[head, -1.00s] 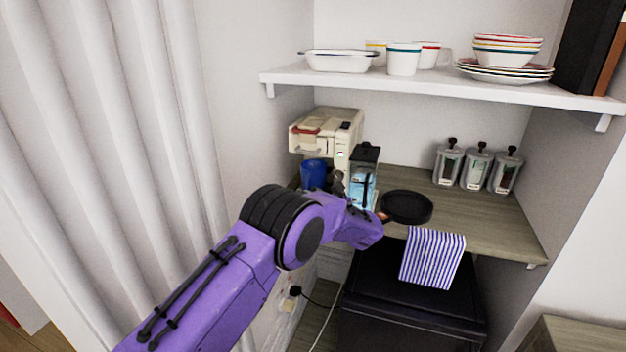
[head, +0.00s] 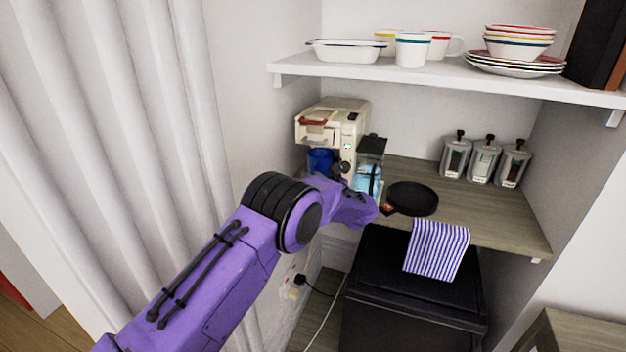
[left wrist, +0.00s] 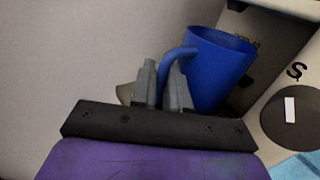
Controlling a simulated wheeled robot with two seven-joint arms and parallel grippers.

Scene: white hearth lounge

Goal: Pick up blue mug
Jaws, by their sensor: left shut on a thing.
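The blue mug (head: 320,160) is at the front of the cream coffee machine (head: 333,121) in the head view, below the machine's upper part. Its lower part is hidden by my arm. In the left wrist view the mug (left wrist: 218,72) is upright or slightly tilted, with its handle between the fingers of my left gripper (left wrist: 166,78). The left gripper is shut on that handle; its fingers are small and partly hidden in the head view. I cannot tell whether the mug's base touches the counter. My right gripper is not in view.
A clear blue-tinted container (head: 368,165) stands close right of the mug. A black pan (head: 413,198) lies on the wooden counter (head: 480,215). A white shelf (head: 430,82) with dishes hangs above. A wall is close on the left. A striped cloth (head: 436,250) hangs over the counter's front.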

